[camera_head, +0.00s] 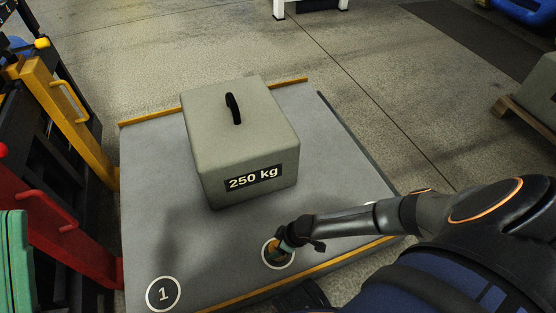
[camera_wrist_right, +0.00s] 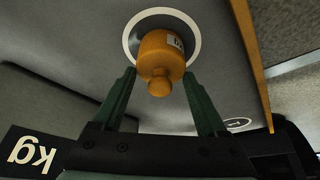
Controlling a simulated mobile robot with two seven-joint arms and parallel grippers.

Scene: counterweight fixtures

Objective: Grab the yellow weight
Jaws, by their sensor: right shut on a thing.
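The yellow weight (camera_head: 273,252) is small and orange-yellow, with a round knob. It is in a white ring on the grey platform (camera_head: 150,210), near the front edge and mostly hidden by my gripper in the head view. In the right wrist view the weight (camera_wrist_right: 162,55) shows its knob and a small label. My right gripper (camera_head: 284,243) is at the weight, and its green fingers (camera_wrist_right: 160,78) are on either side of the knob, shut on it. I cannot tell whether the weight touches the platform. My left gripper is not in view.
A large grey block (camera_head: 240,145) marked 250 kg, with a black handle, stands on the platform behind the weight. A ring marked 1 (camera_head: 163,294) lies at the front left. A rack with yellow and red posts (camera_head: 70,120) stands at the left. Yellow strips edge the platform.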

